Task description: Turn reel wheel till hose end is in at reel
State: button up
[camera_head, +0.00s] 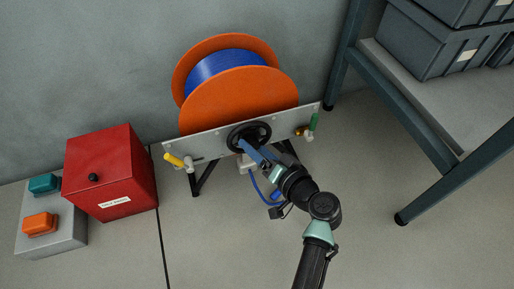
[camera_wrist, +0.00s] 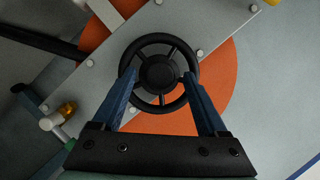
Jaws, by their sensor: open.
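The hose reel has orange discs (camera_head: 240,100) with blue hose (camera_head: 222,63) wound between them, and stands against the wall behind a grey plate (camera_head: 215,142). The black spoked reel wheel (camera_head: 262,131) is on the plate's front; it fills the middle of the wrist view (camera_wrist: 159,108). My gripper (camera_head: 244,146) is open at the wheel. In the wrist view its blue fingers (camera_wrist: 160,78) lie apart, one each side of the hub, across the rim; I cannot tell whether they touch it. A blue hose length (camera_head: 258,190) hangs below the plate, partly behind my arm; its end is unclear.
A red box (camera_head: 105,172) and a grey button box (camera_head: 58,232) stand at left. A shelf with crates (camera_head: 430,45) stands at right. Floor between is clear.

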jog(key=p+v, duration=0.6)
jog(key=v, duration=0.6)
jog(key=shift+s+d+p, duration=0.3)
jog(key=shift+s+p, duration=0.05)
